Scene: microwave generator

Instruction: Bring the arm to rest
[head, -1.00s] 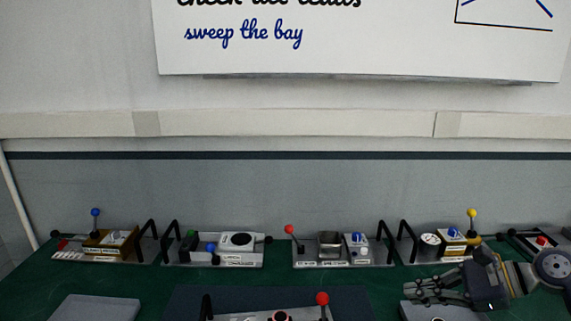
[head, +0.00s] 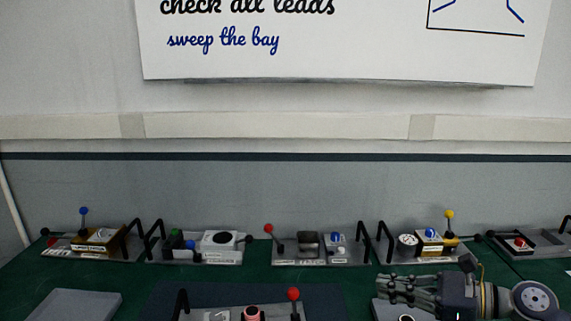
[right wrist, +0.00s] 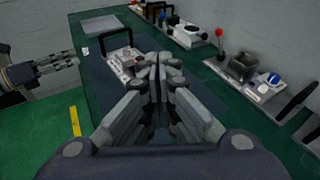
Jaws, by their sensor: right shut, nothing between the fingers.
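My right gripper (head: 388,289) is at the lower right of the head view, pointing left above the green table, in front of the row of modules. In the right wrist view its fingers (right wrist: 160,62) are closed together with nothing between them. My left gripper (right wrist: 68,65) shows at the left edge of the right wrist view, beside the table and apart from the modules; its jaw opening is too small to judge. It is out of the head view.
Modules with black handles and ball-topped levers line the back: blue (head: 84,211), red (head: 268,227), yellow (head: 449,213). A nearer module has a red ball (head: 293,294). A grey plate (head: 75,306) lies front left. A whiteboard (head: 340,60) hangs on the wall.

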